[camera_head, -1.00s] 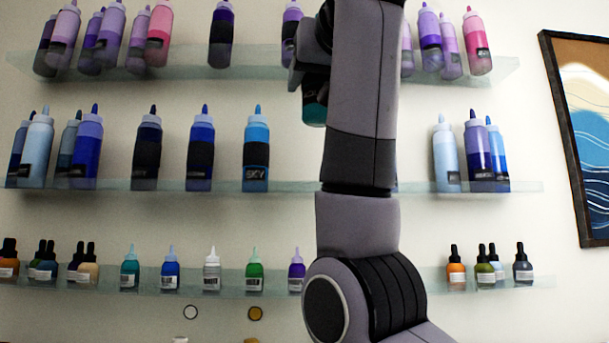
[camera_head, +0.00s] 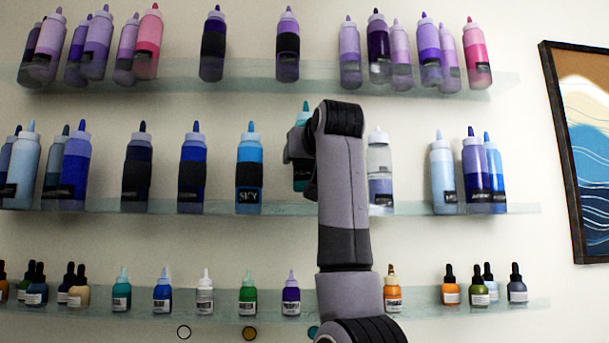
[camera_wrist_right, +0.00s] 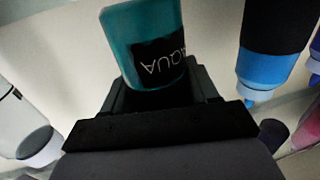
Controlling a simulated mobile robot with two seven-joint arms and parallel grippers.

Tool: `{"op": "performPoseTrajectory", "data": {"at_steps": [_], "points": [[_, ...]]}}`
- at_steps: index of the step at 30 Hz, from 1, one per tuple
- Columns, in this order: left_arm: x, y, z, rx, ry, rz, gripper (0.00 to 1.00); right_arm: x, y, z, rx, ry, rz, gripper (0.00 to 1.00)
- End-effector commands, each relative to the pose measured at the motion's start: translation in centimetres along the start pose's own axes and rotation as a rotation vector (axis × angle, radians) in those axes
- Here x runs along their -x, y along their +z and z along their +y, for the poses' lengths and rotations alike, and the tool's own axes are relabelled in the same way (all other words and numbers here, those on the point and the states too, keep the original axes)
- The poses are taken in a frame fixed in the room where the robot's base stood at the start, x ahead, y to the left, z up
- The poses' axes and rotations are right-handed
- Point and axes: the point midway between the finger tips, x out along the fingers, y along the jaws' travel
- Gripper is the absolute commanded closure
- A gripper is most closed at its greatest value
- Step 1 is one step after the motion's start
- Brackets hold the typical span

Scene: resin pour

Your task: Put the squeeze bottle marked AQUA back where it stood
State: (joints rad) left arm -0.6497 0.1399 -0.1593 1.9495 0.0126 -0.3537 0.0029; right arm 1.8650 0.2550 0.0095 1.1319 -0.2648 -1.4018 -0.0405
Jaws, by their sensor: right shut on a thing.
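The teal squeeze bottle marked AQUA (camera_head: 303,118) is upright at the middle shelf (camera_head: 420,209), between the SKY bottle (camera_head: 249,188) and a clear bottle with blue-grey contents (camera_head: 380,160). My right gripper (camera_head: 297,150) is shut on it. The arm hides part of the bottle in the head view. In the right wrist view the AQUA bottle (camera_wrist_right: 125,48) sits between the fingers (camera_wrist_right: 155,92), its label upside down in the picture. Its base appears slightly higher than its neighbours' bases; whether it touches the shelf I cannot tell. My left gripper is not in view.
Several blue bottles stand left of the SKY bottle, and several more stand on the right of the middle shelf. The upper shelf (camera_head: 260,85) holds purple and pink bottles. Small dropper bottles line the lower shelf (camera_head: 420,304). A framed picture (camera_head: 585,150) hangs at right.

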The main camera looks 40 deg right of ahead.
Motion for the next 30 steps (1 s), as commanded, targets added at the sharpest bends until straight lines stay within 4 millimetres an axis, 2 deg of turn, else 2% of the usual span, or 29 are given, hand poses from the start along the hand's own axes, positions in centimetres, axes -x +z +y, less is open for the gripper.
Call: {"op": "performPoseTrajectory", "data": {"at_steps": [6,12,28,29,30], "points": [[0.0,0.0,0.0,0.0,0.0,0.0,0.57,0.1,1.1,0.1,-0.001,0.001,0.001,0.7],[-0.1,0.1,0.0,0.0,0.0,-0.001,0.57,0.1,3.4,0.0,0.0,0.001,0.001,0.7],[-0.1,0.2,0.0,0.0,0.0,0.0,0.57,-0.3,4.5,0.1,-0.001,0.001,0.001,0.7],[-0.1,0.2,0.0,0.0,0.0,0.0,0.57,-0.3,4.5,0.1,-0.001,0.001,-0.001,0.38],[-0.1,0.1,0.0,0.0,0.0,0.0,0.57,-0.3,4.4,0.1,-0.001,0.001,-0.001,0.25]]}}
